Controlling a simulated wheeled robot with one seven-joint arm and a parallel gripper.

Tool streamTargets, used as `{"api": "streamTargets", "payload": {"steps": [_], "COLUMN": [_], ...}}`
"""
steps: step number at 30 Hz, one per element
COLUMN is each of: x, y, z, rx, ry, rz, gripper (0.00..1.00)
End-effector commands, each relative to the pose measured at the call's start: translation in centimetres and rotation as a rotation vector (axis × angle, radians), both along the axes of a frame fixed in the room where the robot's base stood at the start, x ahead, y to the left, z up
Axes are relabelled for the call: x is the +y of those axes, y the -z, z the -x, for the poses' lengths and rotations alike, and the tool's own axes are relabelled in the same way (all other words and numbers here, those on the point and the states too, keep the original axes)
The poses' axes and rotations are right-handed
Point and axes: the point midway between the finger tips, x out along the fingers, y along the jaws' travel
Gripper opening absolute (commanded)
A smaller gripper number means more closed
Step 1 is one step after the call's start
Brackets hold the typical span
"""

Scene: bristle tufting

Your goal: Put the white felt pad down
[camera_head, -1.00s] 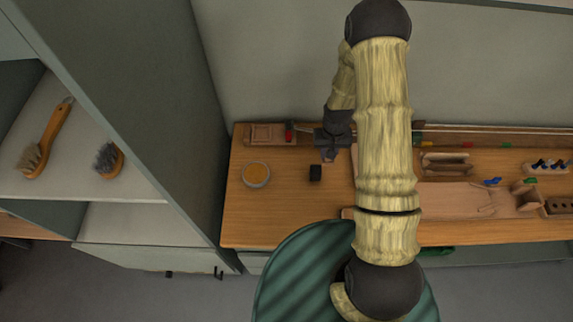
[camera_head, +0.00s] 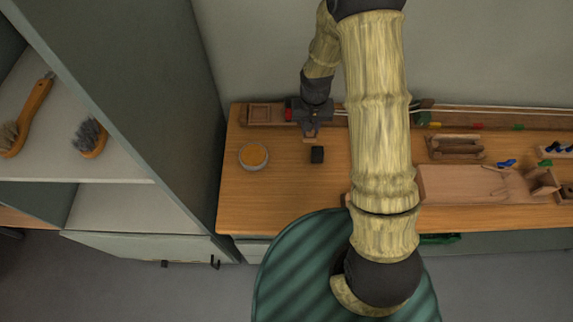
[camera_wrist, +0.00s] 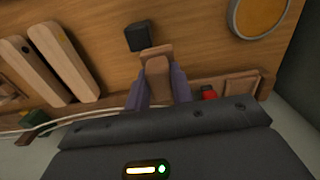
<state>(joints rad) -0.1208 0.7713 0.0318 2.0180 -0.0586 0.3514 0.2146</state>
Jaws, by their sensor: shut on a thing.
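My gripper (camera_head: 311,131) is over the left part of the wooden workbench, beyond a small black block (camera_head: 317,155). In the wrist view my gripper (camera_wrist: 157,88) has its purplish fingers shut on a tan, wood-coloured piece (camera_wrist: 157,68). Its wider end points toward the black block (camera_wrist: 138,37). I see no clearly white pad; I cannot tell whether the tan piece is the felt pad. Whether it touches the bench is unclear.
A bowl with amber contents (camera_head: 254,156) stands left of the block. A shallow wooden tray (camera_head: 258,114) and a red item (camera_head: 289,113) lie at the back left. Wooden fixtures (camera_head: 456,147) fill the right. The front left bench (camera_head: 270,205) is clear.

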Motion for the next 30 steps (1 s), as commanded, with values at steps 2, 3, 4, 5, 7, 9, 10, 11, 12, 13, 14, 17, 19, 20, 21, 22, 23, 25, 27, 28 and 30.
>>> {"api": "streamTargets", "payload": {"steps": [2,3,4,5,7,9,10,11,12,13,14,17,19,20,21,22,23,25,27,28,30], "x": [1.7,2.4,3.0,3.5,4.8,5.8,6.1,6.4,6.7,6.9,7.0,7.2,7.2,7.2,7.2,7.2,7.2,7.2,7.2,7.1,7.1], "y": [0.8,0.7,0.7,0.6,0.4,0.1,0.0,-0.2,-0.3,-0.5,-0.6,-0.9,-1.0,-1.0,-1.0,-1.0,-1.0,-0.9,-0.4,0.0,1.1], "z": [0.2,0.4,0.5,0.7,1.2,1.7,1.9,2.0,2.3,2.4,2.5,2.6,2.6,2.6,2.6,2.6,2.6,2.6,2.6,2.6,2.6], "rx": [-0.005,-0.006,-0.005,-0.006,-0.005,-0.005,-0.003,-0.004,-0.002,-0.001,-0.001,-0.001,0.000,0.000,0.000,0.000,0.000,0.000,0.003,0.004,0.005], "ry": [-0.001,0.001,0.002,0.005,0.008,0.011,0.012,0.013,0.015,0.015,0.016,0.019,0.019,0.019,0.019,0.019,0.019,0.019,0.018,0.018,0.018], "rz": [-0.001,-0.001,-0.001,-0.001,-0.001,0.000,0.000,0.000,0.001,0.001,0.001,0.002,0.002,0.002,0.002,0.002,0.002,0.002,0.003,0.004,0.004], "gripper": [0.02,0.02,0.02,0.02,0.02,0.02,0.02,0.02,0.02,0.02,0.02,0.02,0.02,0.02,0.02,0.02,0.02,0.02,0.02,0.02,0.02]}}
